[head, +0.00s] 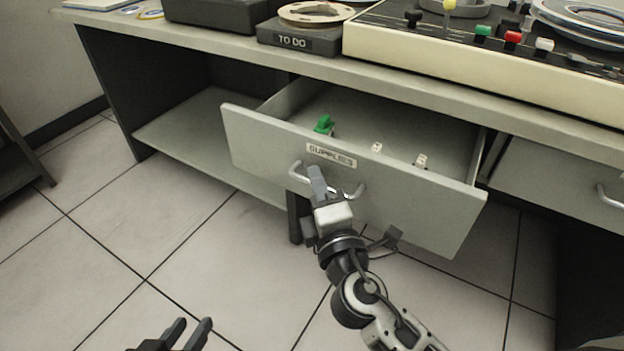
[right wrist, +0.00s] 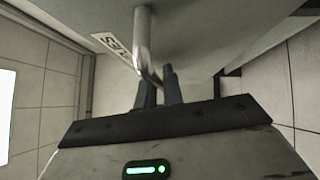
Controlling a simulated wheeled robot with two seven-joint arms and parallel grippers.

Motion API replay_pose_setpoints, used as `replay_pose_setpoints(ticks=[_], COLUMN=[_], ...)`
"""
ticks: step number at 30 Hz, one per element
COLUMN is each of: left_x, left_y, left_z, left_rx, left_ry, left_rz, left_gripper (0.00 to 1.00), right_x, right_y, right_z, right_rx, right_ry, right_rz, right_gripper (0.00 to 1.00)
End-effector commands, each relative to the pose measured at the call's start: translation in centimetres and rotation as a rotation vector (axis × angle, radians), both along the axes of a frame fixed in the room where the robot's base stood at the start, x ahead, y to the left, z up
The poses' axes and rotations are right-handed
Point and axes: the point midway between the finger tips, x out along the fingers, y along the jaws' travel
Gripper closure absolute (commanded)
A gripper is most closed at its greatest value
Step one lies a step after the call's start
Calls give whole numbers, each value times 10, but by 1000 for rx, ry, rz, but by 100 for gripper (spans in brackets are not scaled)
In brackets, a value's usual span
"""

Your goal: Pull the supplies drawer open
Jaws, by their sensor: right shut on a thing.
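The supplies drawer (head: 400,208) is a grey drawer pulled out from under the desk in the head view, with a "SUPPLIES" label (head: 331,155) on its front. Its curved metal handle (head: 297,172) sits below the label. My right gripper (head: 317,178) is shut on the handle; the right wrist view also shows its fingers (right wrist: 160,88) at the metal bar (right wrist: 142,40). Inside the drawer are a green item (head: 324,125) and two small white items (head: 376,147). My left gripper (head: 191,330) is at the bottom edge, its two fingers apart and empty, far from the drawer.
The desk top (head: 230,50) holds a "TO DO" tray (head: 298,38) with a reel (head: 316,13) on it and a cream tape machine (head: 440,65). Another closed drawer (head: 560,175) is at the right. An open shelf (head: 190,135) is at the left. The tiled floor in front is clear.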

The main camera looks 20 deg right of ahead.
Motion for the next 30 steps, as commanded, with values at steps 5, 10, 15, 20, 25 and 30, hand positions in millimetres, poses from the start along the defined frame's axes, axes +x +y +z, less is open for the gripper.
replay_pose_setpoints(ticks=[5, 10, 15, 20, 25, 30], left_x=[0, 0, 0, 0, -1, -1], left_y=[0, -1, -1, -1, -1, -1], left_z=[1, 1, 1, 0, -2, -8], left_rx=[-2, -2, -3, -3, -4, -3], left_ry=[-3, -3, -1, 0, 0, 1], left_rz=[0, -1, -1, -1, 0, 0], left_gripper=[69, 69, 69, 69, 69, 69], right_x=[-1, 0, 0, 0, -3, -9], right_y=[-1, -1, 0, 0, 3, 9], right_z=[0, 0, 0, 0, -2, -6], right_rx=[-1, -1, -1, -1, 0, 0], right_ry=[1, 1, 0, 1, 0, 2], right_rz=[-7, -6, -5, -3, 2, 12], right_gripper=[100, 100, 82, 82, 82, 82])
